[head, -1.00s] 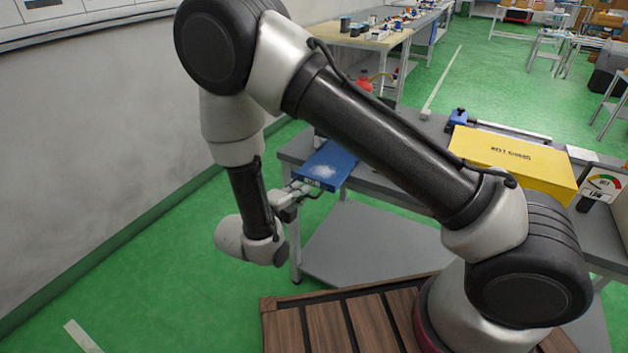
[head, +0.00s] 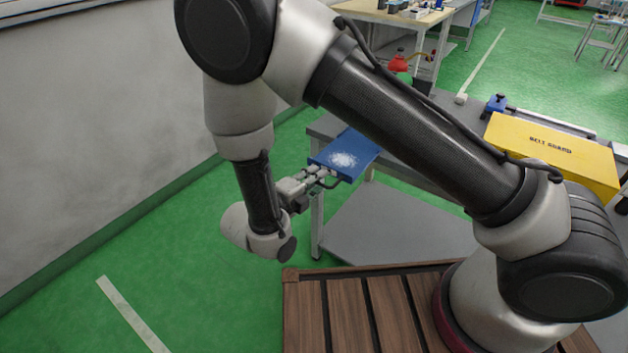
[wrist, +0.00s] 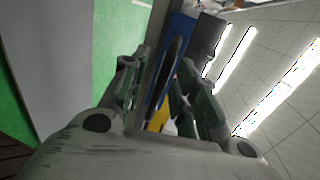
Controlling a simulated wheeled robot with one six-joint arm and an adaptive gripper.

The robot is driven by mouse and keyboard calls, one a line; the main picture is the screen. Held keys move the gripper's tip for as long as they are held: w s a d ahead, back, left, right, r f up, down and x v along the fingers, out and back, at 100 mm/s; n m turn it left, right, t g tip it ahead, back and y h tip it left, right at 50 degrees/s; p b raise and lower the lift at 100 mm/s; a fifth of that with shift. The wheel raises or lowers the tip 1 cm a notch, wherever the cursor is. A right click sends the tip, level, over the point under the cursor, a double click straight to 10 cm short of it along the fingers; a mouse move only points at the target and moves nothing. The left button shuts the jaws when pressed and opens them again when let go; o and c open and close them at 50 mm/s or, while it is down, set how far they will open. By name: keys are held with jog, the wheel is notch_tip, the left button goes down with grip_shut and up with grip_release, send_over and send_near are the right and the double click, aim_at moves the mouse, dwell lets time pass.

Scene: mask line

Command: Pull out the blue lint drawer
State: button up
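The blue lint drawer (head: 366,151) sticks out from the left end of the grey bench in the head view, with white lint lying in it. My gripper (head: 326,178) is at its front, just below the front edge. In the wrist view my gripper (wrist: 160,85) has its fingers apart on either side of a dark upright bar (wrist: 172,62), which looks like the drawer's handle. A gap shows between the left finger and the bar; the right finger looks close to it. Blue drawer surface (wrist: 178,32) shows behind. How far back the drawer reaches is hidden by my arm.
A yellow belt guard box (head: 555,150) stands on the bench at the right. A grey lower shelf (head: 395,222) lies under the bench top. A grey wall (head: 90,140) runs along the left. Green floor (head: 190,290) is clear between the wall and the bench.

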jog(key=v, duration=1.2)
jog(key=shift+r, duration=0.1)
